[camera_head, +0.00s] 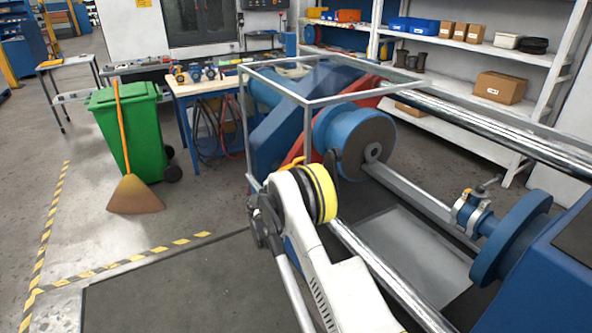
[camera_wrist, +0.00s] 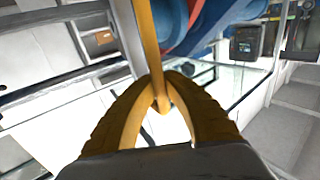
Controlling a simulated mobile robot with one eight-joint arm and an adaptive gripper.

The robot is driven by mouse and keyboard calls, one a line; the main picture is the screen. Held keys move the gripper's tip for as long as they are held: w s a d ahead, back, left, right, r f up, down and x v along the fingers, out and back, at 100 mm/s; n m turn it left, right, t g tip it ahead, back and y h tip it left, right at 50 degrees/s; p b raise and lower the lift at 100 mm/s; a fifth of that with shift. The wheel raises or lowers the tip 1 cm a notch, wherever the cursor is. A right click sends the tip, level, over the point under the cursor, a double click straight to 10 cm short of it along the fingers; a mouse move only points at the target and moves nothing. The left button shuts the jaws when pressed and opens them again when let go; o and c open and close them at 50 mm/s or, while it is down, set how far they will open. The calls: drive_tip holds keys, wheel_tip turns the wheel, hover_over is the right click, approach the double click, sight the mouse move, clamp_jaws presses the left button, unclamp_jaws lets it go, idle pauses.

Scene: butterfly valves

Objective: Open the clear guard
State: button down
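The clear guard (camera_head: 272,86) is a see-through box with a grey metal frame, standing over the blue chuck (camera_head: 354,140) of the machine in the head view. It looks lowered around the chuck area. My gripper (camera_wrist: 162,88) is at the front lower part of the guard, mostly hidden behind my wrist in the head view. In the wrist view its two yellow fingers close from both sides on a yellow bar (camera_wrist: 148,35), which looks like the guard's handle. The fingertips meet at the bar's lower end.
The machine's long rails (camera_head: 390,275) and blue tailstock (camera_head: 512,238) lie to the right. A green bin (camera_head: 125,130) with a broom and a wooden-topped bench (camera_head: 200,88) stand at left. White shelves (camera_head: 470,45) are behind. The floor at front left is clear.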

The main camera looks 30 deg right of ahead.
drive_tip(key=shift+w+a+f, duration=0.15)
drive_tip(key=shift+a, duration=0.35)
drive_tip(key=c, duration=1.9)
unclamp_jaws()
drive_tip(key=o, duration=0.5)
drive_tip(key=shift+a, duration=0.25)
drive_tip(key=v, duration=1.1)
drive_tip(key=shift+s+a, duration=0.15)
drive_tip(key=shift+s, duration=0.25)
